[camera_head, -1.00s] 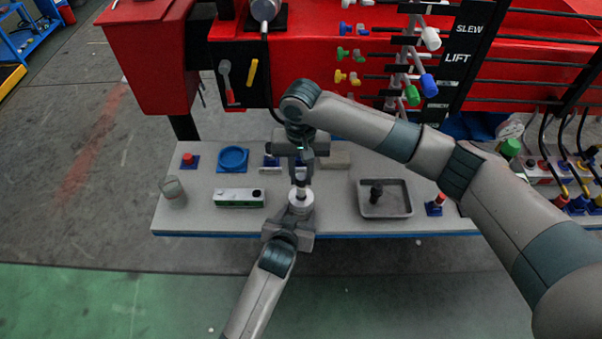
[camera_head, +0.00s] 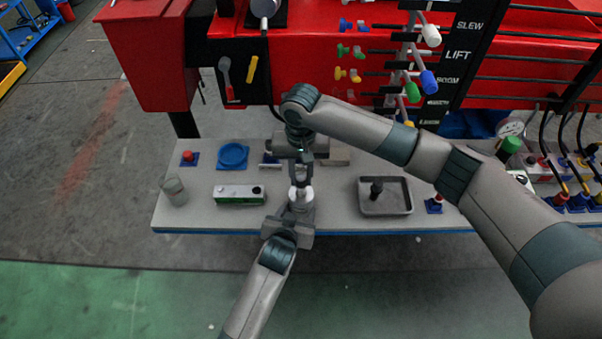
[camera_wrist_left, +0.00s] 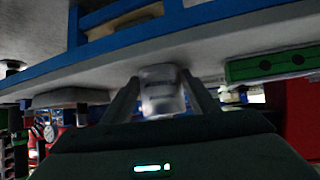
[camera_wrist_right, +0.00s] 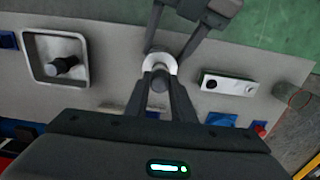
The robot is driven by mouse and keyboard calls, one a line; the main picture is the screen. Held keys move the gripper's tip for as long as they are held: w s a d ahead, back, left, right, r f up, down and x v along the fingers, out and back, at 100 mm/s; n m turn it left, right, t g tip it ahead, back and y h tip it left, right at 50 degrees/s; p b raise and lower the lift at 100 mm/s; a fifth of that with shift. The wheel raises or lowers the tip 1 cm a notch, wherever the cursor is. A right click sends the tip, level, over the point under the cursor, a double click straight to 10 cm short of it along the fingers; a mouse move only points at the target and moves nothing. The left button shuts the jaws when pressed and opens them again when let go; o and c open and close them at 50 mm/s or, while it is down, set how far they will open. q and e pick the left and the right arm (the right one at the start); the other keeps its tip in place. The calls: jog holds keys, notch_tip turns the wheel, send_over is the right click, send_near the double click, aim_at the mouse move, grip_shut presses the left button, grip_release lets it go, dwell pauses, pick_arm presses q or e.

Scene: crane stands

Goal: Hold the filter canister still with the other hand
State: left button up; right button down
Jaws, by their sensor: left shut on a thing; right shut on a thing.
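The filter canister (camera_head: 301,195) is a whitish cylinder near the bench's front edge, upright as far as I can tell. My left gripper (camera_head: 300,204) comes from the front and is shut on it. In the left wrist view the canister (camera_wrist_left: 161,92) sits between its two fingers. My right gripper (camera_head: 300,181) is above the canister, pointing down. In the right wrist view its fingers are shut on a dark round top piece (camera_wrist_right: 160,81), with the canister's white rim (camera_wrist_right: 155,62) just beyond. The canister's lower part is hidden by my left gripper in the head view.
A grey tray (camera_head: 398,208) holding a dark part is to the right on the bench (camera_head: 335,215). A green-and-white box (camera_head: 239,194), blue dish (camera_head: 232,156), red button (camera_head: 188,157) and clear cup (camera_head: 174,190) are to the left. The red crane body with levers stands behind.

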aim_at(301, 185)
jog(key=shift+f, duration=2.05)
jog(key=c, duration=1.4)
grip_release()
jog(key=shift+c, duration=0.2)
jog(key=shift+r, duration=0.1)
jog(key=shift+r, duration=2.4)
notch_tip(301, 185, up, 12)
pick_arm(q)
jog(key=o, duration=1.3)
